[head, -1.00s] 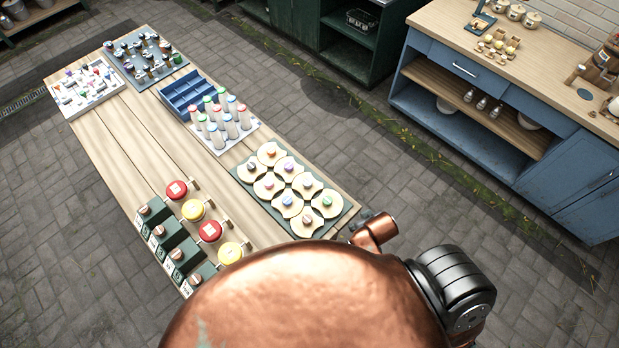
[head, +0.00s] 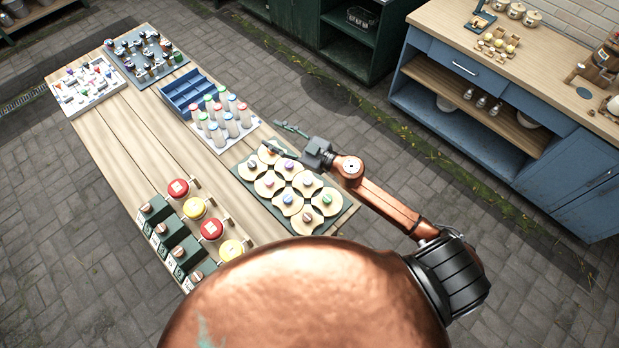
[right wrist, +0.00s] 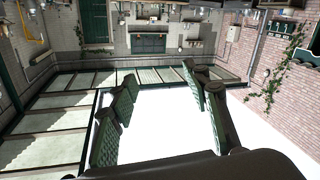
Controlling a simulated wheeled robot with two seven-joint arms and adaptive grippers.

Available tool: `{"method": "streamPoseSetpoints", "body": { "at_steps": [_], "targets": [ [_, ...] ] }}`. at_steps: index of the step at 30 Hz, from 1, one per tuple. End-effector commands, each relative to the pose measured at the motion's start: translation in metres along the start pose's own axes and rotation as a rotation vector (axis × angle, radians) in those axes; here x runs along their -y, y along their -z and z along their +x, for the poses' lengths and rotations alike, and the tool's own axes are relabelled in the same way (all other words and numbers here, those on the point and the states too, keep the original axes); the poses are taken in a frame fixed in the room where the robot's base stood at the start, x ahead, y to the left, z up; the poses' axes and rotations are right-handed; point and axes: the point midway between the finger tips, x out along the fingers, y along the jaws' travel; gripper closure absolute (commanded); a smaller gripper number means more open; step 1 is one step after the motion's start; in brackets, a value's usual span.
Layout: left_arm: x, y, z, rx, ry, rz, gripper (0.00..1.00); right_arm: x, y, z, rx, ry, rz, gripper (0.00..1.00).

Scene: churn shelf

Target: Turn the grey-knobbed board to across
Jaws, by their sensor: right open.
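Several round cream boards with small coloured knobs stand in two rows on a dark green base (head: 243,172) at the table's right edge. Each board has a notch in its outline. The knobs are tiny here; the nearest left board (head: 301,224) has a greyish knob, but I cannot tell surely that it is the grey one. My right gripper (head: 271,135) is open and empty, above the far end of the base, partly hiding the far right board. Its two padded fingers also show apart in the right wrist view (right wrist: 162,105), with no board between them. My left gripper is out of view.
White-bodied bottles (head: 222,127) with coloured caps and a blue compartment tray (head: 188,92) stand just beyond the boards. The table's middle strip (head: 150,150) is bare. My copper body covers the near end.

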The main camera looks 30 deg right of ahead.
Motion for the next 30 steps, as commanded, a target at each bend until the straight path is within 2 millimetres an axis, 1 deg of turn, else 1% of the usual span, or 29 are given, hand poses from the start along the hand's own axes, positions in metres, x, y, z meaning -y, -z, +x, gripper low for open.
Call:
{"method": "streamPoseSetpoints", "body": {
  "at_steps": [1, 2, 3, 5, 6, 8, 9, 11, 12, 13, 15, 16, 18, 20, 23, 30],
  "targets": [
    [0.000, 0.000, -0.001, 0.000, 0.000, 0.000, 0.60, 0.019, -0.005, 0.008, 0.028, 0.124, -0.032, 0.56],
    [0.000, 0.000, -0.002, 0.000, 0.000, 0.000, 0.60, 0.031, -0.013, 0.009, 0.056, 0.197, -0.043, 0.56],
    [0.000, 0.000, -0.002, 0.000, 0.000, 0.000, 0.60, 0.046, -0.026, 0.009, 0.107, 0.291, -0.056, 0.56],
    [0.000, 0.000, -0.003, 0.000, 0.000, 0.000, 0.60, 0.061, -0.052, 0.002, 0.212, 0.414, -0.069, 0.56],
    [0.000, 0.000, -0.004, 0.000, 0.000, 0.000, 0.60, 0.066, -0.072, -0.006, 0.297, 0.484, -0.075, 0.56],
    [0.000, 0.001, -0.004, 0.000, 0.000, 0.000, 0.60, 0.065, -0.103, -0.022, 0.436, 0.563, -0.079, 0.56],
    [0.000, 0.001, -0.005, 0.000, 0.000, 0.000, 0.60, 0.060, -0.122, -0.034, 0.531, 0.599, -0.079, 0.56],
    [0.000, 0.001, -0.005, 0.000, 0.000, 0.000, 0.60, 0.049, -0.148, -0.053, 0.670, 0.632, -0.077, 0.56],
    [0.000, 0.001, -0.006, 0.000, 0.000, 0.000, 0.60, 0.040, -0.162, -0.066, 0.754, 0.641, -0.072, 0.56],
    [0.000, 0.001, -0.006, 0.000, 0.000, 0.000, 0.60, 0.033, -0.170, -0.074, 0.810, 0.643, -0.071, 0.56],
    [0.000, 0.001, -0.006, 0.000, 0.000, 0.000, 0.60, 0.019, -0.186, -0.092, 0.919, 0.642, -0.063, 0.56],
    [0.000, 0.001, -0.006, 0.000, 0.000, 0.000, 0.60, 0.013, -0.190, -0.098, 0.955, 0.638, -0.059, 0.56],
    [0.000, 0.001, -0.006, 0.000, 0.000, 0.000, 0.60, 0.005, -0.198, -0.108, 1.015, 0.632, -0.053, 0.56],
    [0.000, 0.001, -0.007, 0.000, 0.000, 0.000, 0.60, 0.002, -0.203, -0.112, 1.042, 0.627, -0.050, 0.56],
    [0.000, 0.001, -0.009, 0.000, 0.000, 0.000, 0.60, 0.005, -0.211, -0.111, 1.053, 0.626, -0.045, 0.56],
    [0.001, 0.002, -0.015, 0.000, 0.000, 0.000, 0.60, 0.024, -0.241, -0.097, 1.049, 0.628, -0.045, 0.56]
  ]
}}
